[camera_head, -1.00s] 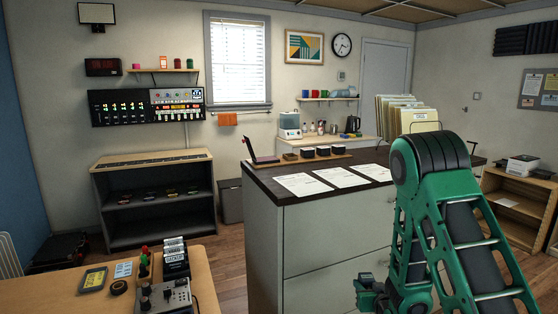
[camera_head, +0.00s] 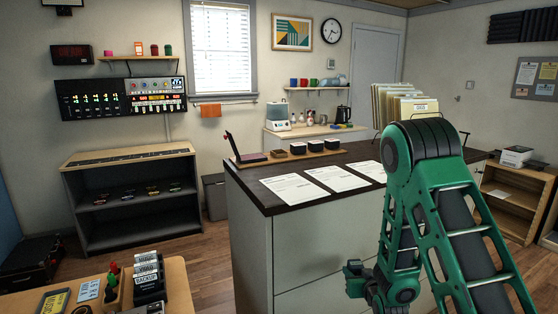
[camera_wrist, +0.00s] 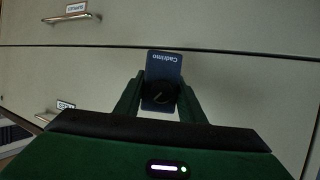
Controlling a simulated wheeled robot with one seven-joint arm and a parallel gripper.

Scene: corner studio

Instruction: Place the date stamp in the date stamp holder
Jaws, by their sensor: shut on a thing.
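My gripper (camera_head: 358,278) hangs low in front of the pale counter cabinet (camera_head: 250,235) in the head view. In the wrist view my gripper (camera_wrist: 160,100) is shut on a small dark blue block (camera_wrist: 164,68) with pale upside-down lettering and a round black knob. I take this block to be the date stamp; its lower part is hidden. On the dark countertop (camera_head: 255,188), a wooden board (camera_head: 285,159) carries a small wooden block (camera_head: 297,148) and several black cup-like pieces (camera_head: 315,146). I cannot tell which of these is the date stamp holder.
Three white papers (camera_head: 295,188) lie on the countertop's near part. A wooden desk (camera_head: 180,292) is at lower left. Open floor (camera_head: 212,262) lies between desk and counter.

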